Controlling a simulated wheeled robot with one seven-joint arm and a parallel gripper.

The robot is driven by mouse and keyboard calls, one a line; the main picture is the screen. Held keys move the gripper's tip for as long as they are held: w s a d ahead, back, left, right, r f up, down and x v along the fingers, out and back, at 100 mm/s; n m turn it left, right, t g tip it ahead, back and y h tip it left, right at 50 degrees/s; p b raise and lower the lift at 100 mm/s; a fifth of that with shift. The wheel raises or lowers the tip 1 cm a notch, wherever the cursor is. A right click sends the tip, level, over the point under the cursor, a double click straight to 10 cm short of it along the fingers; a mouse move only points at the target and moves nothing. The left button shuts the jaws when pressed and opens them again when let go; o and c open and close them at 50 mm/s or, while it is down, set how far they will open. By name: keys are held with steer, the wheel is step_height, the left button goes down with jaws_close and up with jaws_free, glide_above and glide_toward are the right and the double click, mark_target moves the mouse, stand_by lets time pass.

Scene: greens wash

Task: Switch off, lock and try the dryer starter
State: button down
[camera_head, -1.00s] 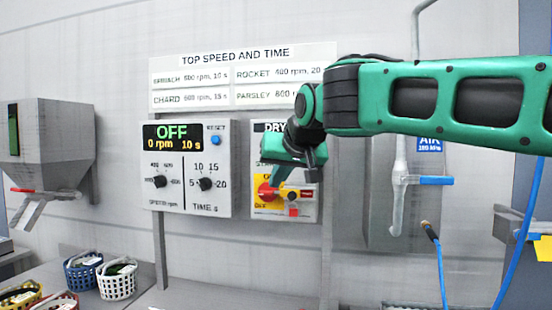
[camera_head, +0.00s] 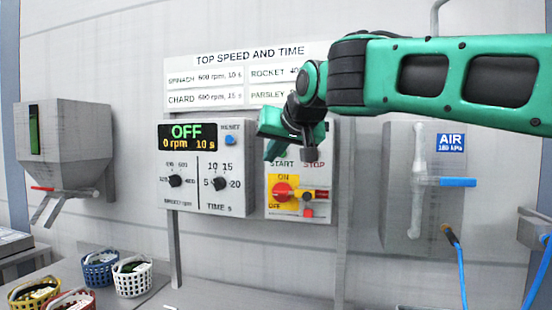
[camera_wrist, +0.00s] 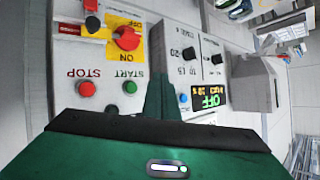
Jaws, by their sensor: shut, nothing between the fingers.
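The dryer starter box (camera_head: 330,150) is on the wall, partly hidden behind my gripper in the head view. Its red rotary handle (camera_head: 282,190) sits on a yellow ON/OFF plate and also shows in the wrist view (camera_wrist: 127,38). I cannot tell its exact setting. Beside it are a bar with a red end (camera_head: 321,194) and a small red piece (camera_head: 308,212). The wrist view shows the red STOP button (camera_wrist: 86,89) and green START button (camera_wrist: 130,87). My gripper (camera_head: 270,152) is shut and empty, in front of the box's upper left, apart from the handle.
The speed and time panel (camera_head: 208,165) left of the starter reads OFF, 0 rpm, 10 s. A hopper (camera_head: 75,145) hangs further left. Several baskets (camera_head: 131,283) stand on the bench. An air valve with a blue lever (camera_head: 458,182) is to the right.

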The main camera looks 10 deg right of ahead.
steer(key=w+d, duration=0.3)
steer(key=w, duration=0.4)
stand_by(1.9)
